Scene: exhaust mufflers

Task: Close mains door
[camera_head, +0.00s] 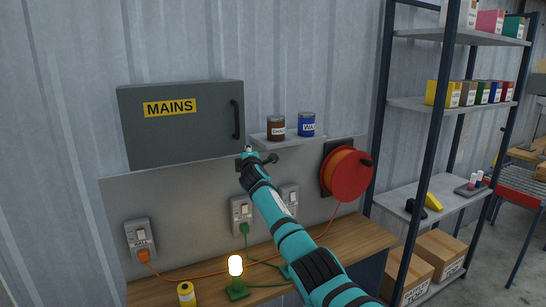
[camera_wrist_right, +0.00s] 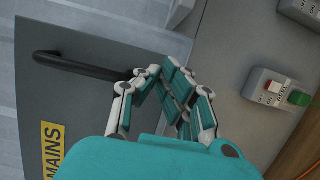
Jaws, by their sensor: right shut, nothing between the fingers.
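The grey mains door (camera_head: 185,135) with its yellow MAINS label is the front of a box on the wall. It looks flush with the box, with no gap visible. Its dark bar handle (camera_head: 235,118) stands upright near the right edge. My right gripper (camera_head: 249,152) is just below and right of the handle, by the door's lower right corner. In the right wrist view, the shut, empty fingers (camera_wrist_right: 160,73) are close to the handle's end (camera_wrist_right: 85,66); contact cannot be told. The door (camera_wrist_right: 75,105) lies behind them, partly hidden by my gripper. My left gripper is not in view.
A small shelf (camera_head: 283,140) with a brown and a blue tin is right of the box. A red-orange reel (camera_head: 349,174) hangs farther right. Sockets (camera_head: 140,238) with cables and a wooden bench (camera_head: 350,238) with a lit lamp (camera_head: 236,266) are below.

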